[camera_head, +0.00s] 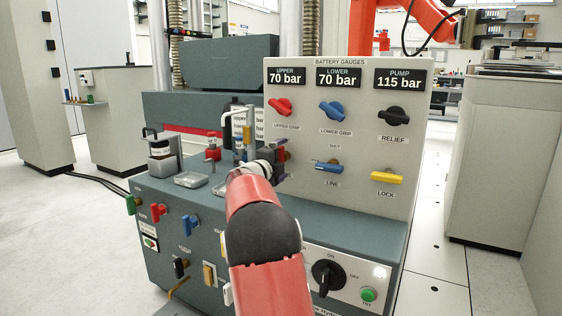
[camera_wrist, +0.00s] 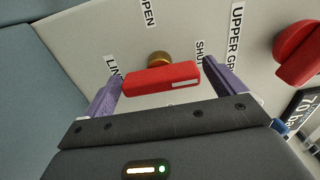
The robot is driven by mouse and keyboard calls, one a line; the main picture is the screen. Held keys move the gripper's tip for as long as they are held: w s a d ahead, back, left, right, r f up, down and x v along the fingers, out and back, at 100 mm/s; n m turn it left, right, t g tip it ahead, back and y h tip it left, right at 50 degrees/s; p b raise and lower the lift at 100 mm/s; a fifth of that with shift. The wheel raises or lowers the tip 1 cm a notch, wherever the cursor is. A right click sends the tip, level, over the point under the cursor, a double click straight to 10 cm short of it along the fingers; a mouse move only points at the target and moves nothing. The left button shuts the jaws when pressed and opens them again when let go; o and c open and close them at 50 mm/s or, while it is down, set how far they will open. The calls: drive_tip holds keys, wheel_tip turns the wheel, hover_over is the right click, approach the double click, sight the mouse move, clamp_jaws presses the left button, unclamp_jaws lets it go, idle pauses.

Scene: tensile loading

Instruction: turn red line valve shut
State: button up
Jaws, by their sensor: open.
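The red line valve shows in the wrist view as a red bar handle (camera_wrist: 160,79) on a brass stem (camera_wrist: 159,58). A white mark sits on its right end, toward the SHUT label (camera_wrist: 200,58). The LINE label (camera_wrist: 113,66) is at its left and the OPEN label (camera_wrist: 147,12) is above. My gripper (camera_wrist: 163,73) is open, with one purple finger beside each end of the bar. I cannot tell whether either finger touches it.
The red upper grip knob (camera_wrist: 300,52) is close on the right in the wrist view. In the head view, the blue line lever (camera_head: 324,167) and yellow lock lever (camera_head: 387,178) are to the right. A clear tray (camera_head: 191,180) lies on the bench at left.

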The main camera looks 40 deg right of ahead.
drive_tip(key=v, duration=0.8)
idle(0.4)
